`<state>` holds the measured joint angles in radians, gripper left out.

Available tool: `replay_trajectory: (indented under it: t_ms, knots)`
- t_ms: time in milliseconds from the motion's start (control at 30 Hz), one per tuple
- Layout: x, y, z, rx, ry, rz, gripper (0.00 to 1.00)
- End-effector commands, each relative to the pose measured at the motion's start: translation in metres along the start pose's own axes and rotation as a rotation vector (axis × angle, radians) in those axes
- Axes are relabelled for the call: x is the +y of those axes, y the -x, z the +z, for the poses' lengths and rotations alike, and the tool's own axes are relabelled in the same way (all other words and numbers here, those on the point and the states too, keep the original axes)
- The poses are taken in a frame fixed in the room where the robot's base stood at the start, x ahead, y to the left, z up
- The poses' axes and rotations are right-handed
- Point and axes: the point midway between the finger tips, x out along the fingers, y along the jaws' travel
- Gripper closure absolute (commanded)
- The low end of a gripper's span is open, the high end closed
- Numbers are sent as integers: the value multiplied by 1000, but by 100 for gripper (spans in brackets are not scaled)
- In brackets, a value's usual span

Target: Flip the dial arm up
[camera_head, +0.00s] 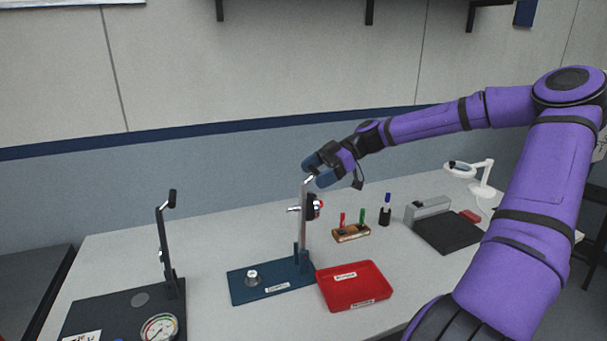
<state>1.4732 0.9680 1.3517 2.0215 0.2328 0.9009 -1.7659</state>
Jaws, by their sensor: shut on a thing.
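A stand with a dark blue base (262,287) sits on the table near the middle of the view. Its slim grey dial arm (303,225) stands about upright at the base's right end. My gripper (315,176), with blue fingertips, comes in from the right at the arm's top end. It is shut on the pale top end of the dial arm, which the fingers partly hide. A round silver piece (252,276) sits on the base.
A red tray (352,286) sits close to the base's right. A second stand with a dark lever (165,240) and round gauge (159,328) is at left. A wooden pen holder (351,233), black cup (385,216), grey-black device (445,229) and white lamp (483,180) stand behind.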

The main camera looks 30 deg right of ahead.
Motion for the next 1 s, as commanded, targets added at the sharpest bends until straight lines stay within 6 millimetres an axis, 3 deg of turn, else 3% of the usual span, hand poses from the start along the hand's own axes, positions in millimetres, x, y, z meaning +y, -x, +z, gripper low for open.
replay_trajectory:
  t_ms: [233, 733, 767, 800, 1000]
  knots:
    - [-1, 11, 11, -3, -2, -2, 51]
    - [-1, 15, 14, -5, -2, 0, 52]
    - [-1, 15, 14, -5, -2, 0, 5]
    - [0, 15, 14, -5, -2, 0, 0]
    - [0, 14, 12, -4, -1, 0, 0]
